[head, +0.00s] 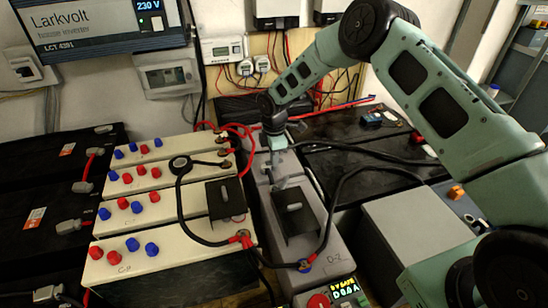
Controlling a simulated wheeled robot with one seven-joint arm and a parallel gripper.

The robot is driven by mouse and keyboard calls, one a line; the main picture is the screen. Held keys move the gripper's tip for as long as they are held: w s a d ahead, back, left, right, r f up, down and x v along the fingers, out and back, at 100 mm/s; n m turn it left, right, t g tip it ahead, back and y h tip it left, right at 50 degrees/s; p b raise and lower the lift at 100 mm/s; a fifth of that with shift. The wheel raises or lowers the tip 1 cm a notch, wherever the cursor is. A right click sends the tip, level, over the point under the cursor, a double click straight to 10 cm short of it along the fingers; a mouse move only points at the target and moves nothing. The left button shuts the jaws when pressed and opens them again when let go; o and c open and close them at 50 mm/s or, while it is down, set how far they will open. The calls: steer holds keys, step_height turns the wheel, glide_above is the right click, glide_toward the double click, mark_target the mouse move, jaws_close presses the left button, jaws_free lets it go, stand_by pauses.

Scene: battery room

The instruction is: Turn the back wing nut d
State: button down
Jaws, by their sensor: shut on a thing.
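The grey battery marked D-2 (335,262) stands in the middle, with a black cover plate with a grey handle (295,212) on its top. My gripper (279,182) reaches down onto the back part of this battery, behind the black plate. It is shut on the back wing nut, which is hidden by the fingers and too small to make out.
Cream batteries (140,262) with red and blue caps stand to the left. Black cables (335,205) arch close to my gripper on the right, and red cables (243,135) lie behind it. A grey box (415,230) stands at right. A lit meter (345,290) sits in front.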

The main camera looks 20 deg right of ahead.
steer(key=shift+d, duration=0.1)
stand_by(0.3)
steer(key=c, duration=1.8)
jaws_free()
steer(key=shift+o, duration=0.2)
steer(key=shift+r, duration=0.15)
step_height(320, 180, up, 17)
steer(key=b, duration=0.1)
steer(key=shift+r, duration=0.1)
